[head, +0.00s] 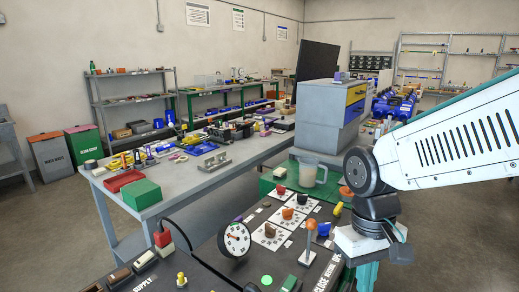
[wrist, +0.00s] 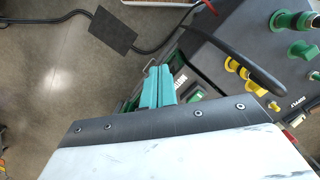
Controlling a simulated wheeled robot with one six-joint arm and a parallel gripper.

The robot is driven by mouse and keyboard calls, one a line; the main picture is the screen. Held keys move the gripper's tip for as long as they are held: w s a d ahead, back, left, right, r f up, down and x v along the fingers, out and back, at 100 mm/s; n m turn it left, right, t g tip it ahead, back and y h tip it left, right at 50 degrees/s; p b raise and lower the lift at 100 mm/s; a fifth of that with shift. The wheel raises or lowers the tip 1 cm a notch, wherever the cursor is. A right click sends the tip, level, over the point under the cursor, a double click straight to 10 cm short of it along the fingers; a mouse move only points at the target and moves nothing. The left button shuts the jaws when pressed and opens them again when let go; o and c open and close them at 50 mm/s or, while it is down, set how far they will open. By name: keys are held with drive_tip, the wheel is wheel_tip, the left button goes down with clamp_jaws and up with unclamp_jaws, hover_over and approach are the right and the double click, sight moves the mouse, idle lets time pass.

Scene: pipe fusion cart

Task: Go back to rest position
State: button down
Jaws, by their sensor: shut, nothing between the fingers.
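My gripper (wrist: 157,72) shows its two teal fingers side by side in the wrist view, shut with nothing between them. In the head view my gripper (head: 367,276) hangs below the white arm at the right edge of the dark control panel, partly cut off by the frame's bottom. The control panel (head: 205,262) carries knobs, a round gauge (head: 234,240) and an orange-topped lever (head: 308,240). In the wrist view the fingers lie beside the panel's edge, with green and yellow fittings (wrist: 240,68) to their right.
A black cable (wrist: 245,65) arcs over the panel in the wrist view. A dark flat plate (wrist: 113,30) lies on the floor. Open floor lies at left.

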drive_tip(key=s+d+r+m+t, duration=0.3)
drive_tip(key=s+d+r, duration=0.3)
drive_tip(key=s, duration=0.3)
drive_tip(key=shift+s+d+r, duration=0.25)
drive_tip(key=shift+s+d, duration=0.05)
drive_tip(key=shift+d, duration=0.55)
